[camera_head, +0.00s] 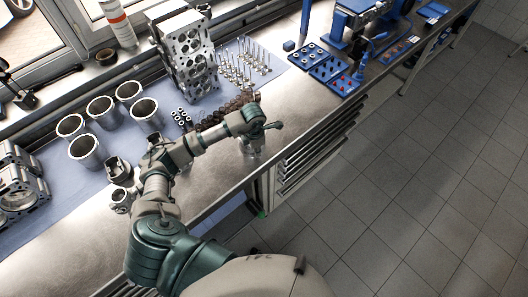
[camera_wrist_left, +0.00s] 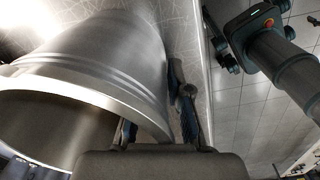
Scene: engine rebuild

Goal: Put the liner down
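My left gripper (camera_head: 259,127) is over the bench near its front edge. In the left wrist view a large shiny metal liner (camera_wrist_left: 105,55) fills the left side, tilted in the picture, with a ridged outer wall and open mouth. The left fingers (camera_wrist_left: 158,125) straddle its wall, one inside the rim and one outside, and appear closed on it. In the head view the liner is mostly hidden; a small pale part shows below the gripper. A dark jointed part at the wrist view's upper right looks like my right arm and gripper (camera_wrist_left: 222,48); its fingers are unclear.
Several liners (camera_head: 85,150) stand upright on the blue mat at left. A cylinder head (camera_head: 185,55), valves (camera_head: 240,62) and small dark parts lie behind the arm. Blue trays (camera_head: 328,68) are at right. The metal bench top (camera_head: 290,100) is clear right of the gripper.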

